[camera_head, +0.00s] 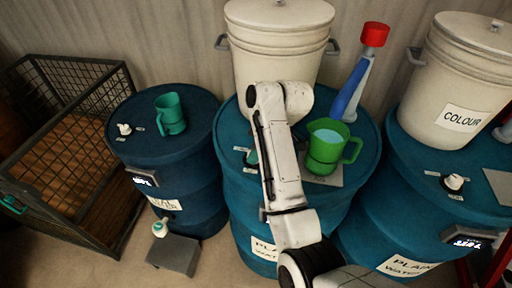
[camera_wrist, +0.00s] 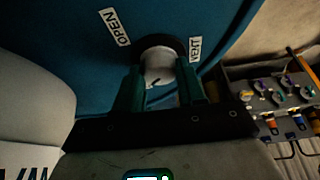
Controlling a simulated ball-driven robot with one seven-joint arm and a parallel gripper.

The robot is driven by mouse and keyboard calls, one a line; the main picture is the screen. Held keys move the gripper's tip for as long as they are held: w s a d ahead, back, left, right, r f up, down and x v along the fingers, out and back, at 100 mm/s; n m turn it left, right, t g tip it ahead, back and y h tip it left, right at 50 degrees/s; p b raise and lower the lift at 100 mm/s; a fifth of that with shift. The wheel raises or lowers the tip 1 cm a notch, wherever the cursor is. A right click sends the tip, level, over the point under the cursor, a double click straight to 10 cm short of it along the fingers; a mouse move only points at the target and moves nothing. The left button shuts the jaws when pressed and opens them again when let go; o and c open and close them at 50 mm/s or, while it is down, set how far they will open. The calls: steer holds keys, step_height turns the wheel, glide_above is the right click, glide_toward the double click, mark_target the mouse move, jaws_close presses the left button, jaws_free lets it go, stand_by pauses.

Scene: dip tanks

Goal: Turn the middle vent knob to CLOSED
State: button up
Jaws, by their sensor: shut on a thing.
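The middle blue barrel (camera_head: 235,195) stands between two other blue barrels, and my arm reaches over its lid. In the wrist view the white middle vent knob (camera_wrist: 158,62) sits on a dark round base on the lid (camera_wrist: 70,45). An OPEN label (camera_wrist: 115,27) is at its upper left and a VENT label (camera_wrist: 195,50) at its right. No CLOSED label shows. My gripper (camera_wrist: 160,80) is shut on the knob, one green finger on each side. In the head view my arm hides the knob.
A green mug (camera_head: 322,160) of liquid, a white lidded bucket (camera_head: 278,50) and a red-capped blue item (camera_head: 352,90) stand on the middle lid. The side barrels carry white knobs (camera_head: 124,129) (camera_head: 453,182). A wire crate (camera_head: 75,150) is at left.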

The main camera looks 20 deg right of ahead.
stand_by(0.4)
steer(key=o, duration=1.1)
steer(key=shift+c, duration=0.2)
